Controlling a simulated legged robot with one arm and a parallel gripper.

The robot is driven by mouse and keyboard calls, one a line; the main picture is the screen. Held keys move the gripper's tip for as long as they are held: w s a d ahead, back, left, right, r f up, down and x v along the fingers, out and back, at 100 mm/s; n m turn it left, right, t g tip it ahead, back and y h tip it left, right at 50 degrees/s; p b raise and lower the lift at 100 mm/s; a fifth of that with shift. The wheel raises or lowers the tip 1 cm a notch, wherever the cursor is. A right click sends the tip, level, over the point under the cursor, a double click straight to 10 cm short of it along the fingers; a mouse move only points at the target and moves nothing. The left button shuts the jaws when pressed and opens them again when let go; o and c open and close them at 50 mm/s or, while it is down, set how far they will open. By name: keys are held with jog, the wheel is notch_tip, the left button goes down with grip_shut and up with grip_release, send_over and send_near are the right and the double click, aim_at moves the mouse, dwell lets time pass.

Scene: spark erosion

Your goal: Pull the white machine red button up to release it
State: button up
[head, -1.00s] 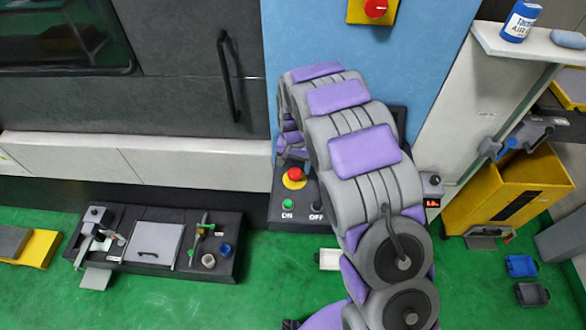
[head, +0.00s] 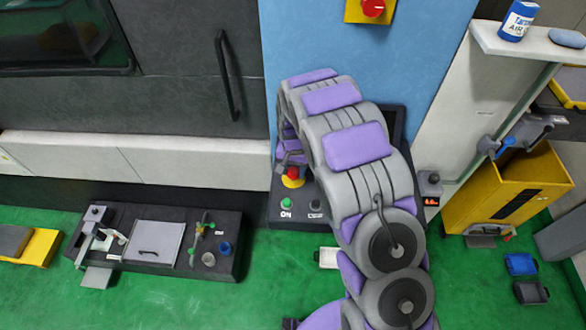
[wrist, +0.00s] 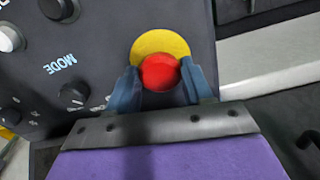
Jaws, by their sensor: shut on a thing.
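The red button (wrist: 160,72) sits on a round yellow base (wrist: 145,45) on a dark control panel. It also shows in the head view (head: 293,171), above the green ON button (head: 286,203). My gripper (wrist: 161,80) has a blue-grey finger on either side of the red button and is shut on it. In the head view my gripper (head: 290,158) is at the button and partly covers it. I cannot tell from these views how high the button stands.
A second red button (head: 373,8) on a yellow box is on the blue panel above. Black knobs (wrist: 73,93) and a white knob (wrist: 10,38) are on the control panel. A yellow bin (head: 515,195) and a shelf (head: 535,45) stand at the right.

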aim_at(293, 171)
grip_shut()
jog(key=shift+w+a+r+b, duration=0.15)
jog(key=shift+r+b, duration=0.15)
jog(key=shift+r, duration=0.35)
jog(key=shift+o, duration=1.2)
grip_release()
jog(key=shift+o, duration=1.4)
jog(key=shift+r, duration=0.1)
jog(key=shift+o, duration=0.8)
notch_tip(293, 171, up, 17)
jog(key=b, duration=0.1)
jog(key=shift+b, duration=0.3)
